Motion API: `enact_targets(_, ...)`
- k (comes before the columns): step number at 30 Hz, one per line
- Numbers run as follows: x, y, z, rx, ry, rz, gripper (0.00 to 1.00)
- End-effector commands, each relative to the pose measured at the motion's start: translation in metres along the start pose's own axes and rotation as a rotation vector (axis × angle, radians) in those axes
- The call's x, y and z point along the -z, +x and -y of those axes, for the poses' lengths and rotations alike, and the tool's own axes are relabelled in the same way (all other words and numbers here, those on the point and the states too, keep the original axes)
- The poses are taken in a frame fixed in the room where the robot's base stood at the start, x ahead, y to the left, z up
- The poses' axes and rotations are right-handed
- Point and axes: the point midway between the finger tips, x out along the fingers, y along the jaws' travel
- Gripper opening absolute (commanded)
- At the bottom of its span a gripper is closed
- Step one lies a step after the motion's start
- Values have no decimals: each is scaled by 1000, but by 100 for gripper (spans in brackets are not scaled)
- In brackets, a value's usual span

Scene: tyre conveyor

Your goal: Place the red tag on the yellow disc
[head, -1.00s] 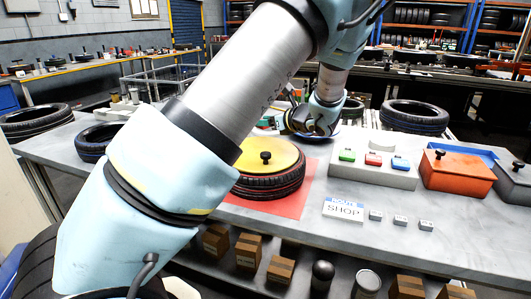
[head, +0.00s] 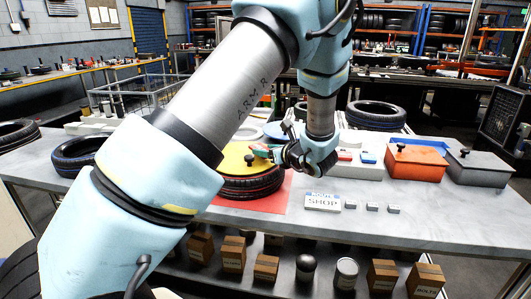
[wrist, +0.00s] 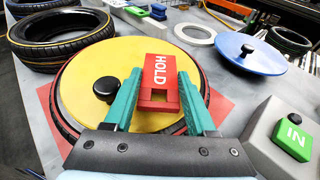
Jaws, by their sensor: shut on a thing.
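The red tag, marked HOLD (wrist: 157,72), is between the two teal fingers of my gripper (wrist: 158,88) in the wrist view. The gripper is shut on it. The yellow disc (wrist: 85,65) lies flat on a tyre, with a black knob (wrist: 106,89) left of the tag. The tag appears over the right part of the disc; I cannot tell whether they touch. In the head view my gripper (head: 265,151) reaches in from the right over the yellow disc (head: 225,158). The tag is hard to make out there.
The tyre stands on a red mat (head: 223,213) on the grey table (head: 420,216). A SHOP sign (head: 323,201) stands in front. A blue lid (wrist: 240,50) lies behind.

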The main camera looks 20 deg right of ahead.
Motion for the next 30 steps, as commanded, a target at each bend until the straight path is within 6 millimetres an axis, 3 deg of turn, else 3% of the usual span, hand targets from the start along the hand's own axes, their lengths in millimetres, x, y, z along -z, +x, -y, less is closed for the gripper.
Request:
enact_targets(5, 15, 5, 0, -1, 0, 0, 3)
enact_targets(16, 20, 6, 0, 0, -1, 0, 3)
enact_targets(17, 19, 6, 0, 0, -1, 0, 60)
enact_targets(20, 18, 6, 0, -1, -1, 0, 69)
enact_targets(30, 16, 3, 0, 0, -1, -1, 69)
